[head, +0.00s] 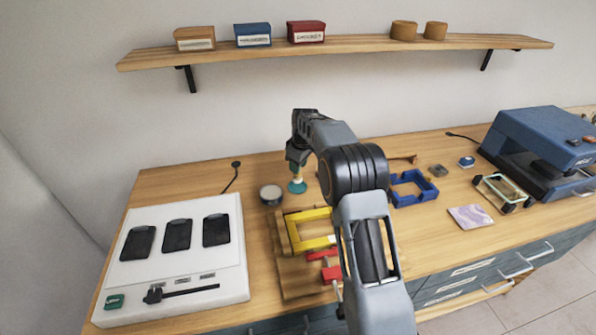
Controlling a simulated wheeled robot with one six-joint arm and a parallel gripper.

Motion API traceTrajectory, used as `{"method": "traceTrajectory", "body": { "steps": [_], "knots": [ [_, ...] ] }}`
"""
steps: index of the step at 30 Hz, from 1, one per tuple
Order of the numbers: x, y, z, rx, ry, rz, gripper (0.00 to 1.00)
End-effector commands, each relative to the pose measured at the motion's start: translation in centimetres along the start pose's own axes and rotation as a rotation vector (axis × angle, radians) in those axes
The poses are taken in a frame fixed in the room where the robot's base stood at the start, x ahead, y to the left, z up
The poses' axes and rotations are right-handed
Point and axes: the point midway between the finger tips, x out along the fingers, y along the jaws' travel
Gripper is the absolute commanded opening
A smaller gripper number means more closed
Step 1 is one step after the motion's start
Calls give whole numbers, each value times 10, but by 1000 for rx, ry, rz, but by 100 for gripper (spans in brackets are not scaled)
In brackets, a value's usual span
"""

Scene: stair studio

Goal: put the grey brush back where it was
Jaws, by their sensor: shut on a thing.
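My gripper (297,164) points down over the table, left of the picture's middle. It is shut on a small upright thing with a cream stem and a round teal base (297,187). The teal base is at or just above the tabletop; I cannot tell if it touches. I cannot make out a clearly grey brush. A round dark tub with a pale top (270,193) stands just left of the held thing. My arm hides part of the table behind and right of the gripper.
A wooden board (288,284) with a yellow frame (298,242) and red pieces (331,273) lies in front. Left is a white panel (226,273) with black pads. Right are a blue frame (405,200), a marbled tile (470,216) and a blue machine (530,128). A shelf (360,44) hangs above.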

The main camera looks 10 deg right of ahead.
Motion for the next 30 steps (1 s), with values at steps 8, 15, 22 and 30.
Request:
{"method": "traceTrajectory", "body": {
  "steps": [8,15,22,30],
  "knots": [
    [30,1,3,1,-1,-2,5],
    [34,1,3,0,0,0,5],
    [37,1,4,0,0,0,36],
    [37,1,4,0,0,0,58]
  ]
}}
